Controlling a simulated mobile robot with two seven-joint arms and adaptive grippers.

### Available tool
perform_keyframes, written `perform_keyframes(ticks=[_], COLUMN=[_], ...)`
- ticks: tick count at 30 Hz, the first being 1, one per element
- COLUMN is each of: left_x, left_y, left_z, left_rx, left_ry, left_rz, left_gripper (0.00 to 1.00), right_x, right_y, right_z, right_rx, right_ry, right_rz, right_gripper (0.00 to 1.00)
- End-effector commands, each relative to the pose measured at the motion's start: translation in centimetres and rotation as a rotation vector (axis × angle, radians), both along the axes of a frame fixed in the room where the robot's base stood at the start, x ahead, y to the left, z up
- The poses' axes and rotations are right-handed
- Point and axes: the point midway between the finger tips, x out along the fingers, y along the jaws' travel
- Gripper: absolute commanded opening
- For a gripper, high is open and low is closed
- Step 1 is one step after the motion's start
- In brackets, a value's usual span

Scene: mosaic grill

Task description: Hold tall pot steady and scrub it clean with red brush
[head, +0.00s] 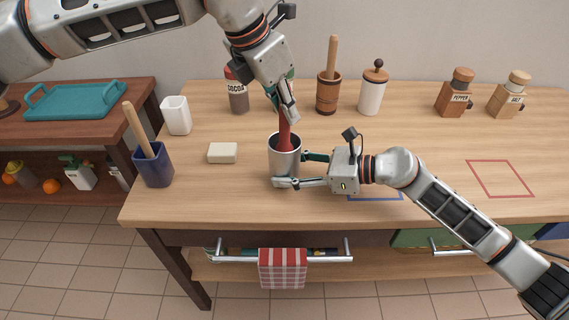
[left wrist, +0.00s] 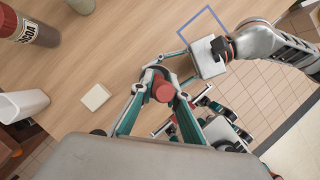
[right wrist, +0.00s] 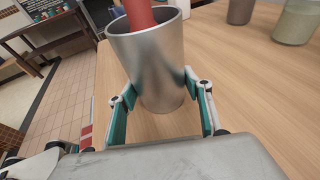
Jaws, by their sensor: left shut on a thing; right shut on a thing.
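The tall metal pot (head: 284,160) stands upright on the wooden table; it fills the middle of the right wrist view (right wrist: 152,70). My right gripper (head: 287,168) is shut around the pot's lower part from the right. The red brush (head: 285,130) points down into the pot's mouth, and its lower end is hidden inside. My left gripper (head: 287,108) is above the pot, shut on the brush handle. In the left wrist view the red handle end (left wrist: 163,90) shows between the fingers. The right wrist view shows the red brush (right wrist: 139,14) entering the pot.
A cream block (head: 222,153) and a blue holder (head: 154,166) with a wooden-handled tool stand left of the pot. A white cup (head: 176,115), cocoa jar (head: 237,97), wooden container (head: 328,93) and lidded canister (head: 372,92) stand behind. The red-outlined square (head: 499,178) at right is empty.

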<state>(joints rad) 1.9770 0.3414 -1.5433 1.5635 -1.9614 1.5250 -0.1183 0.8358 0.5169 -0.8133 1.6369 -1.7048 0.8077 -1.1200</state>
Motion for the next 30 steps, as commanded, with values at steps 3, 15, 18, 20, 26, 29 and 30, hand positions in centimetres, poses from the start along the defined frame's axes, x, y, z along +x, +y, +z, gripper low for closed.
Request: perform_keyframes(ticks=[3,15,18,20,26,29,30], left_x=[0.1,0.1,0.1,0.1,0.0,0.1,0.1], left_y=[0.0,0.0,0.0,0.0,0.0,0.0,0.0], left_z=[1.0,3.8,4.6,5.0,6.4,7.2,7.4], left_rx=[-0.001,-0.001,0.0,0.0,-0.001,0.0,0.0], left_ry=[-0.004,-0.002,-0.003,-0.003,-0.002,-0.003,-0.003], left_rz=[0.0,-0.001,0.001,0.001,-0.001,0.001,0.001], left_gripper=[0.0,0.0,0.0,0.0,0.0,0.0,0.0], right_x=[-0.1,-0.1,-0.1,-0.1,-0.1,-0.1,-0.1], right_y=[0.0,0.0,0.0,0.0,0.0,0.0,0.0], right_z=[-0.1,-0.1,-0.1,-0.1,-0.1,-0.1,-0.1], right_rx=[0.0,0.0,0.0,0.0,0.0,0.0,0.0], right_ry=[0.003,0.003,0.003,0.003,0.003,0.003,0.003], right_rz=[0.001,0.001,0.001,0.001,0.001,0.001,0.001], right_gripper=[0.2,0.2,0.2,0.2,0.2,0.2,0.2])
